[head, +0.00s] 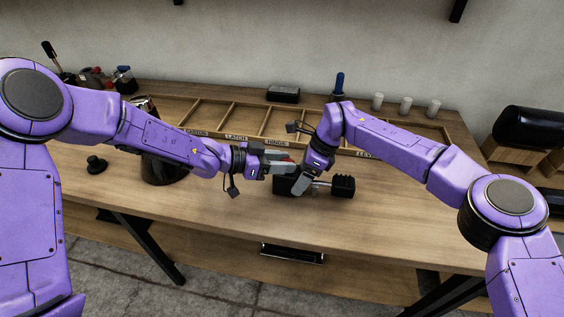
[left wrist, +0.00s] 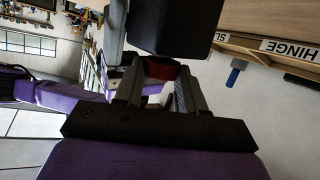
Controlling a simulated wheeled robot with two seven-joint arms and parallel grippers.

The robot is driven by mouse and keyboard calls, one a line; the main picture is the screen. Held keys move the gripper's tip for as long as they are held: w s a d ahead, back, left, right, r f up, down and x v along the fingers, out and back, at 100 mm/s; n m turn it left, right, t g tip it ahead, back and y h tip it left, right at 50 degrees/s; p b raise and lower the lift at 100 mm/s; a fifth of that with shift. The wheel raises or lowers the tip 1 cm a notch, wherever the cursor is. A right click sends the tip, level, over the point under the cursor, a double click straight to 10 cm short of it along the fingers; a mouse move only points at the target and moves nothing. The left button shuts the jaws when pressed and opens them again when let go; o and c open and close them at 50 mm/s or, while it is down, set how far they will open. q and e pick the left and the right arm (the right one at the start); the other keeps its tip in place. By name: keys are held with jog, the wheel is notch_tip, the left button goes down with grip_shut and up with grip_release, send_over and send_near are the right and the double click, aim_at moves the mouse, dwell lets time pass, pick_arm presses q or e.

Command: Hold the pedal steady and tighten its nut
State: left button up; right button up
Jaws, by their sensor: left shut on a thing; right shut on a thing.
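The pedal (head: 342,187) lies above the front middle of the workbench, with dark blocks and a pale metal rod between them. My left gripper (head: 285,165) comes in from the left and is shut on a small red part, just above the pedal's left dark block. In the left wrist view the red part (left wrist: 160,68) sits between my left fingers, against a dark block (left wrist: 172,25). My right gripper (head: 299,185) points down and is shut at the pedal's left block, near the rod; its exact grip is partly hidden. I cannot make out the nut clearly.
A wooden sorting tray (head: 205,114) with labelled compartments stands behind the grippers. A dark shiny canister (head: 165,170) stands under my left arm. White cups (head: 405,104), a black box (head: 283,93) and a blue-handled tool (head: 340,82) are at the back. The bench front is clear.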

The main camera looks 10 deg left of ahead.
pick_arm(q)
jog(key=m+g, duration=0.1)
jog(key=g, duration=0.1)
jog(key=m+g+h, duration=0.1)
jog(key=m+g, duration=0.1)
jog(key=m+g+h, duration=0.1)
jog(key=shift+w+a+m+g, duration=0.1)
jog(key=shift+w+m+g, duration=0.3)
pick_arm(e)
jog(key=shift+s, duration=0.15)
pick_arm(q)
jog(key=shift+g, duration=0.3)
jog(key=o, duration=1.1)
jog(key=shift+c, duration=0.2)
jog(key=v, duration=0.7)
jog(key=shift+a, duration=0.3)
